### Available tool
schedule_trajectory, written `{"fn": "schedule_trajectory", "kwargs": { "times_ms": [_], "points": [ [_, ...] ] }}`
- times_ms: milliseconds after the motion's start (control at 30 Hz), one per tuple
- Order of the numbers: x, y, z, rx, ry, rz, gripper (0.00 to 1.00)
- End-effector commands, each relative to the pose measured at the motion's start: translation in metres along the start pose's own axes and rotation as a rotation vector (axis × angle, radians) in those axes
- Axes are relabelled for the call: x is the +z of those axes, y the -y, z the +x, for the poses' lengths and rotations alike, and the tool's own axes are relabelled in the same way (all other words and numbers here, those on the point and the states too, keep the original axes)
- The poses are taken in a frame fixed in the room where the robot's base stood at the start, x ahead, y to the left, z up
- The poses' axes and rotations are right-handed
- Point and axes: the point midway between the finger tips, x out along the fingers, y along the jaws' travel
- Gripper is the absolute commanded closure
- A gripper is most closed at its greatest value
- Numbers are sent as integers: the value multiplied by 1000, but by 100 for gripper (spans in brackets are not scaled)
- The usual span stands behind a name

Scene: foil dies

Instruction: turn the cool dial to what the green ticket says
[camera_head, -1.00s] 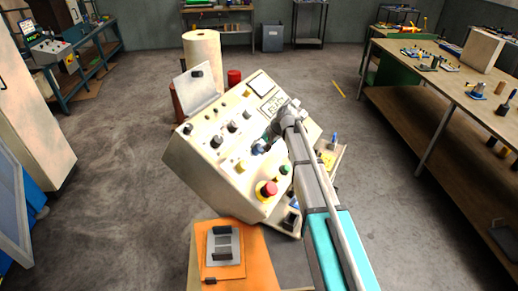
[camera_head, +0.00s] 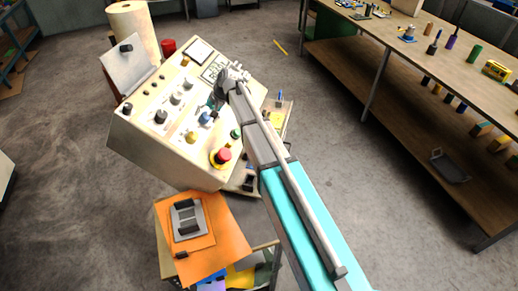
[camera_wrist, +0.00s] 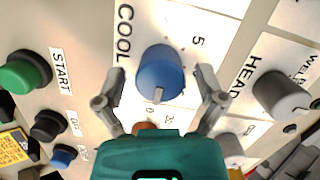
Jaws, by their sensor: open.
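The cool dial (camera_wrist: 160,70) is a round blue knob on the cream panel (camera_wrist: 88,70), beside the printed word COOL. Its pale pointer mark faces the bottom of the wrist view, towards a small number I cannot read surely; a 5 is printed at its upper right. My gripper (camera_wrist: 160,92) is open, with one finger on each side of the dial and gaps visible between. In the head view the blue dial (camera_head: 206,119) sits mid-panel, just below my gripper (camera_head: 216,102). I cannot make out a green ticket in either view.
A green START button (camera_wrist: 25,72) is left of the dial in the wrist view, and a grey HEAD knob (camera_wrist: 281,94) is right. A red mushroom button (camera_head: 222,155) stands on the panel's lower part. An orange-topped stand (camera_head: 231,240) is in front; a workbench (camera_head: 385,42) is at right.

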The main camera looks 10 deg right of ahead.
Motion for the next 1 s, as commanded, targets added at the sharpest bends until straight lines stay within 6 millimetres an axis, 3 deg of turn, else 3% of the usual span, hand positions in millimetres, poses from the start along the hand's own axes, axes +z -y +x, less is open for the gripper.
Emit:
{"fn": "schedule_trajectory", "kwargs": {
  "times_ms": [367,1000],
  "points": [
    [0,1,0,32,0,-158,11],
    [1,2,0,127,0,-622,11]
  ]
}}
